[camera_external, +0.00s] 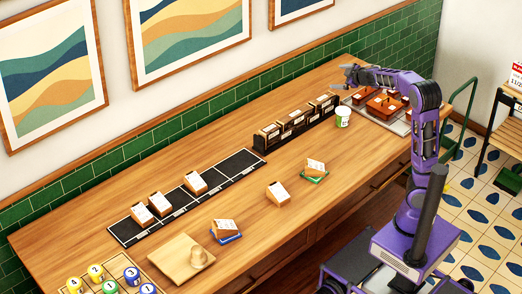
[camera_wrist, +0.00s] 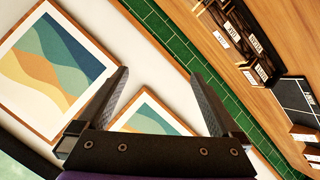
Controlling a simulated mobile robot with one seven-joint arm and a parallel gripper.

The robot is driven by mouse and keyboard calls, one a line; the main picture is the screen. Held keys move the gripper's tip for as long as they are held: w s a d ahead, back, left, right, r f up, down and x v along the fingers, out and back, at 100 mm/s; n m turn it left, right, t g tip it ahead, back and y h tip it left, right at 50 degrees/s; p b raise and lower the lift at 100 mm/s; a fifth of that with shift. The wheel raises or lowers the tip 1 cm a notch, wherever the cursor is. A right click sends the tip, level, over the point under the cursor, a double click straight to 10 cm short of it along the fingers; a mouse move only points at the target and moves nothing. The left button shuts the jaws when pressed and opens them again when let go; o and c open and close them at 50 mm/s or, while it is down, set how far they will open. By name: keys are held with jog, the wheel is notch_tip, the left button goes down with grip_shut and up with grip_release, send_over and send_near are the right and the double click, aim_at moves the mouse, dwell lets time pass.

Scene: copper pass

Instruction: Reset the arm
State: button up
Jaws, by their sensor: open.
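My gripper (camera_external: 349,75) is at the end of my purple arm, raised above the far right part of the wooden counter (camera_external: 235,172). In the wrist view my gripper (camera_wrist: 162,100) has its two dark fingers wide apart with nothing between them. The wrist camera looks toward the wall and its framed pictures. In the external view the fingers are small and hard to make out.
A white cup (camera_external: 343,117) and reddish-brown boxes (camera_external: 384,106) stand below my arm. A dark rack (camera_external: 297,125) lies along the counter's back. A black mat (camera_external: 187,198) holds several small boxes. A wooden tray (camera_external: 172,259) and numbered balls (camera_external: 111,286) are at lower left.

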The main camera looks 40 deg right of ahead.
jog(key=a+r, duration=0.2)
jog(key=r, duration=0.1)
jog(key=shift+w+r+t+b, duration=0.15)
jog(key=shift+r+t+b, duration=0.05)
jog(key=shift+t+b, duration=0.2)
jog(key=shift+f, duration=0.1)
jog(key=s+a+f+m+g+p, duration=0.1)
jog(key=s+f+m+g, duration=0.15)
jog(key=s, duration=0.45)
jog(key=s+a+f+m+g+p, duration=0.1)
jog(key=s+f+m, duration=0.1)
jog(key=s+m, duration=0.3)
jog(key=s+a+f+g+y, duration=0.1)
jog(key=s+a+g, duration=0.1)
jog(key=s+a, duration=0.5)
jog(key=s+a+f+n+g+y+p, duration=0.1)
jog(key=s+a+f+g, duration=0.1)
jog(key=s+a, duration=0.6)
jog(key=s, duration=0.4)
jog(key=shift+y, duration=0.3)
